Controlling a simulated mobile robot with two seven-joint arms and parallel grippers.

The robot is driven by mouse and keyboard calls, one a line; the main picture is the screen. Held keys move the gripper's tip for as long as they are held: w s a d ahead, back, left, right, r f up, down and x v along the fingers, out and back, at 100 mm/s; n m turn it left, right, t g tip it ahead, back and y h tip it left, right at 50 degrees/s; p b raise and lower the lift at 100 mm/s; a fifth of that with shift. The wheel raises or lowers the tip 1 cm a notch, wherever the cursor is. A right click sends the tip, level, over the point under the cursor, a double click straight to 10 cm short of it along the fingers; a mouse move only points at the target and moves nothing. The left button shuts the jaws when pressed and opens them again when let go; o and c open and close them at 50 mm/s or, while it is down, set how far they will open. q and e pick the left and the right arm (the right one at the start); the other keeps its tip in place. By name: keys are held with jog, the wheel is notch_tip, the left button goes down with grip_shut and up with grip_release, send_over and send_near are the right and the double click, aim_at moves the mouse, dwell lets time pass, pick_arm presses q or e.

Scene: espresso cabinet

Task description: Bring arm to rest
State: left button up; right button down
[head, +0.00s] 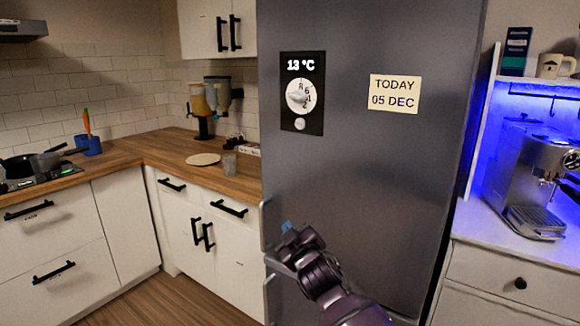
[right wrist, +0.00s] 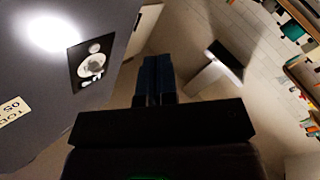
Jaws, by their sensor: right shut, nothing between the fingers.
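My right gripper (head: 287,227) is in front of the lower left part of the grey fridge (head: 370,160) in the head view, close to the fridge's left edge and its handle (head: 265,225). In the right wrist view the gripper's two dark blue fingers (right wrist: 154,78) are together, with nothing between them. I cannot tell in the head view whether the gripper touches the handle. My right arm comes in from the bottom of the head view. My left gripper is not in view.
The fridge bears a temperature dial panel (head: 302,125) and a date note (head: 394,94). White cabinets with a wooden counter (head: 150,150) stand to the left. An espresso machine (head: 535,175) stands on the white cabinet to the right. Wooden floor (head: 170,300) shows at the lower left.

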jog(key=s+d+f+m+g+h, duration=0.2)
jog(key=s+d+f, duration=0.7)
jog(key=s, duration=0.5)
jog(key=s+d+f+m+g+h, duration=0.2)
jog(key=s+d+f+m, duration=0.3)
jog(key=s+d+f, duration=0.4)
jog(key=s+d+f+m+g+h, duration=0.2)
jog(key=s+d+f, duration=0.7)
jog(key=s, duration=1)
notch_tip(320, 180, down, 3)
jog(key=shift+d+f+m+h, duration=0.1)
jog(key=shift+d+m+h, duration=0.15)
jog(key=shift+m, duration=0.45)
